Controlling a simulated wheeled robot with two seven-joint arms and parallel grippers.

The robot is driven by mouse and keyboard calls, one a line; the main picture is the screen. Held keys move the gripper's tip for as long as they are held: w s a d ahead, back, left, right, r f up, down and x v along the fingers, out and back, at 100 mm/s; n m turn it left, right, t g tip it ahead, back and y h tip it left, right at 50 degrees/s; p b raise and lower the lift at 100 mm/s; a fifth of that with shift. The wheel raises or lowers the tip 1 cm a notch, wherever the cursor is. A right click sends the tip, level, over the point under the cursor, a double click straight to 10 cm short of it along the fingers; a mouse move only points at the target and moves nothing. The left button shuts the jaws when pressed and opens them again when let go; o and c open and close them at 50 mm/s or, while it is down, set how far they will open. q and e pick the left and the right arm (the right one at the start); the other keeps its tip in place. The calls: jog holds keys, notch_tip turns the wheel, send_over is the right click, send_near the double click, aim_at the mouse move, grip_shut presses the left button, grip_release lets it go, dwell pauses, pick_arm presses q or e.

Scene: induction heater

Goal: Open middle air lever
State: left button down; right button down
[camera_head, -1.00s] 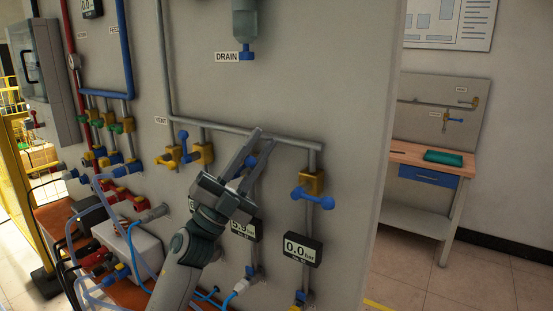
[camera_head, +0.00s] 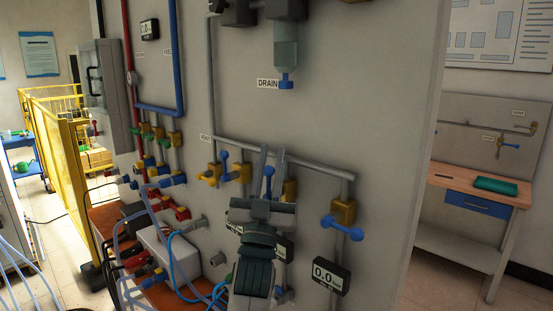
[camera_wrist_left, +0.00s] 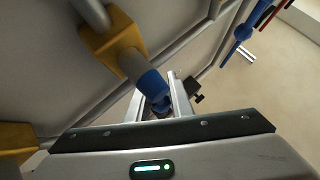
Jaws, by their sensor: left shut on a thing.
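My right gripper is not in view.
To the right, another valve has a blue lever (camera_head: 342,229) lying roughly across, above a gauge (camera_head: 331,277) reading 0.0. A grey pipe (camera_head: 300,162) runs above the valves. Hoses and a white box (camera_head: 168,249) lie lower left.

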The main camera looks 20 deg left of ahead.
pick_arm(q)
jog(key=shift+w+a+n+g+y, duration=0.1)
jog(key=shift+a+n+g+y, duration=0.15)
jog(key=shift+n+y, duration=0.2)
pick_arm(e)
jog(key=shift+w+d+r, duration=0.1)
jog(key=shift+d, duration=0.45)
pick_arm(q)
jog(key=c, duration=1.8)
grip_release()
jog(key=shift+f, duration=0.15)
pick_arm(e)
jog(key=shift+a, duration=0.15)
